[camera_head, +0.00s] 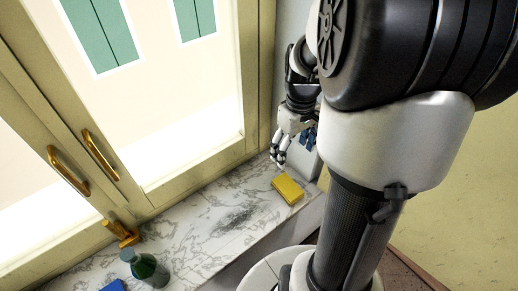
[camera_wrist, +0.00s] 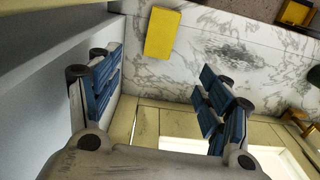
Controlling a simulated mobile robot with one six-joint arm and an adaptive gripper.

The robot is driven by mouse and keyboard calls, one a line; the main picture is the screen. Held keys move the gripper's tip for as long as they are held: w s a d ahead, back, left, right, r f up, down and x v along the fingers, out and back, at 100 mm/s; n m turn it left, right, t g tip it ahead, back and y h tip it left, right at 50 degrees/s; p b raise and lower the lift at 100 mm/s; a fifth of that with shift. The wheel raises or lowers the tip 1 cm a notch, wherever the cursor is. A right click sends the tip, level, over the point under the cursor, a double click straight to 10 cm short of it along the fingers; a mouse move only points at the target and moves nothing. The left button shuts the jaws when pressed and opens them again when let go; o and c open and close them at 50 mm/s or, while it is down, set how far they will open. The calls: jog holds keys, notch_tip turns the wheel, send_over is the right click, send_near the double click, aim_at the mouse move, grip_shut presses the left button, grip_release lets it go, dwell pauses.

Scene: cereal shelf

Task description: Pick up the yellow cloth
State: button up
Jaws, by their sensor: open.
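The yellow cloth (camera_head: 287,188) looks like a flat, block-shaped piece lying on the marble sill, near its right end. In the wrist view the cloth (camera_wrist: 162,33) shows at the top, between and beyond the blue-padded fingers. My gripper (camera_head: 279,160) is above and behind the cloth in the head view, close to the window corner, and apart from it. In the wrist view my gripper (camera_wrist: 160,85) has its fingers spread wide with nothing between them.
A green bottle (camera_head: 147,268) and a blue item (camera_head: 113,286) stand at the sill's left end. A dark smudge (camera_head: 235,215) marks the marble between. The window frame with brass handles (camera_head: 100,155) runs behind the sill. A wall (camera_wrist: 45,60) is close beside the left finger.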

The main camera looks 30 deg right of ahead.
aim_at(288, 186)
jog(key=f+b, duration=0.1)
jog(key=f, duration=0.4)
jog(key=f+b, duration=0.2)
jog(key=f, duration=0.4)
jog(key=f+b, duration=0.1)
jog(key=f, duration=0.5)
jog(key=shift+s+f+b, duration=0.2)
jog(key=shift+s+b, duration=0.05)
jog(key=shift+b, duration=0.1)
jog(key=shift+c, duration=0.6)
jog(key=c, duration=1)
jog(key=shift+r, duration=0.15)
notch_tip(288, 186, up, 20)
jog(key=p, duration=0.5)
jog(key=o, duration=0.5)
jog(key=c, duration=0.4)
